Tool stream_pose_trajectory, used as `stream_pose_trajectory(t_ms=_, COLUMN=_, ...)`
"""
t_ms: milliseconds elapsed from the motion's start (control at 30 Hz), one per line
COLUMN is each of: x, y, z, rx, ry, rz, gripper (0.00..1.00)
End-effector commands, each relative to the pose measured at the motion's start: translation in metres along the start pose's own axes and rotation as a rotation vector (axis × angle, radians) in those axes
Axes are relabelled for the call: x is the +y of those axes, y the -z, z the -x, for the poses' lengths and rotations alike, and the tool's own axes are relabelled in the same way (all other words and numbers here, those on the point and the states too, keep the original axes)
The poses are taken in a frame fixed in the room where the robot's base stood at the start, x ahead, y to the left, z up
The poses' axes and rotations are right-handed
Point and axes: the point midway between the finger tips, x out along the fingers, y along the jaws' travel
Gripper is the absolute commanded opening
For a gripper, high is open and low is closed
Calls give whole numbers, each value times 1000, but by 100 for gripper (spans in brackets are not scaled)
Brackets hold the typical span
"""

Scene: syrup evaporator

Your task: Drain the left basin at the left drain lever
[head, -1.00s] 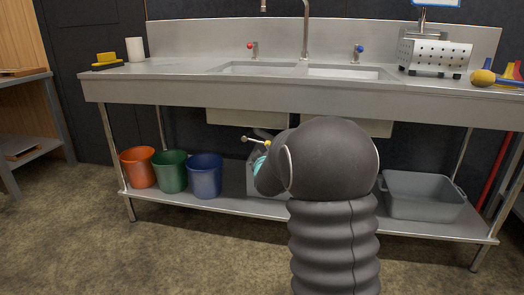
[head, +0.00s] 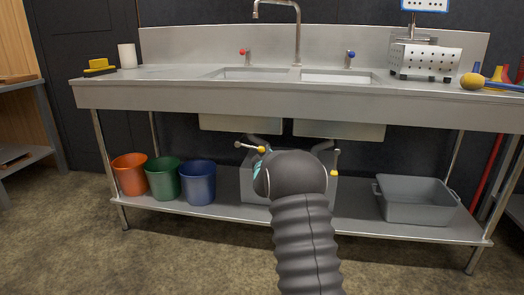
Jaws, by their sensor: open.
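The left basin (head: 240,123) hangs under the steel counter as a pale box, and its opening shows in the counter top. Below it, the left drain lever (head: 248,147) is a thin light rod with a pale knob at its left end and a yellow part at its right end. It points left, nearly level, beside a dark drain pipe. My dark arm stands in front of the drain area, its rounded upper part just below and right of the lever.
A grey box (head: 254,187) sits behind my arm on the lower shelf (head: 360,222). Orange (head: 130,174), green (head: 163,178) and blue (head: 198,182) buckets stand at left. A grey tub (head: 415,200) stands at right. The right basin (head: 340,130) has its own drain pipe.

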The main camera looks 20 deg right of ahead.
Motion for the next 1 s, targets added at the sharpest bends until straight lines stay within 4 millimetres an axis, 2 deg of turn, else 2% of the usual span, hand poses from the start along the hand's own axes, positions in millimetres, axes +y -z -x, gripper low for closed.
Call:
stream_pose_trajectory(t_ms=100, x=0, y=0, z=-19, rx=0, ry=0, rz=0, gripper=57)
stream_pose_trajectory(t_ms=333, x=0, y=0, z=-42, rx=0, ry=1, rz=0, gripper=57)
stream_pose_trajectory(t_ms=767, x=0, y=0, z=-49, rx=0, ry=1, rz=0, gripper=57)
stream_pose_trajectory(t_ms=867, x=0, y=0, z=-49, rx=0, ry=1, rz=0, gripper=37)
stream_pose_trajectory(t_ms=1000, x=0, y=0, z=-49, rx=0, ry=1, rz=0, gripper=2)
